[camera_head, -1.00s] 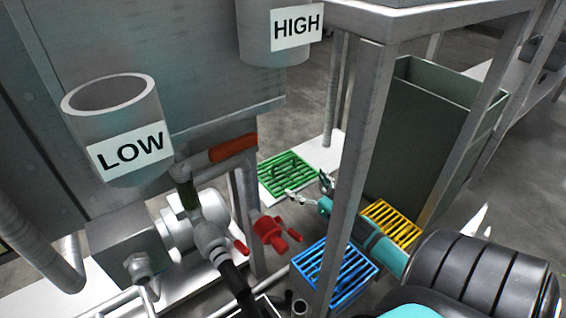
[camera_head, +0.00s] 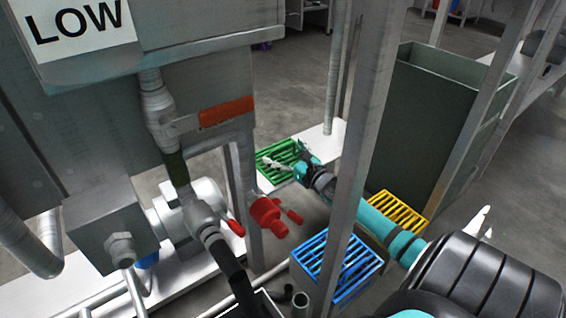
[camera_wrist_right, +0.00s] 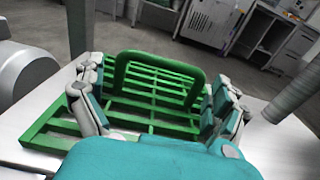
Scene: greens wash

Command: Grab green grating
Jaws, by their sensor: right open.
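The green grating (camera_head: 272,178) lies on a white surface beyond the metal post in the head view. In the right wrist view the green grating (camera_wrist_right: 150,97) fills the middle, with a raised arched handle standing up from it. My right gripper (camera_head: 286,162) is over the grating in the head view and hides part of it. In the right wrist view the fingers of my right gripper (camera_wrist_right: 152,100) are spread apart, one on each side of the handle, with no visible grip on it. My left gripper does not show.
A blue grating (camera_head: 350,268) and a yellow grating (camera_head: 398,210) sit nearer my right arm. A metal post (camera_head: 352,170) stands close beside the arm. Red valve (camera_head: 268,213) and pipes are to the left. A tall dark green bin (camera_head: 425,125) stands at right.

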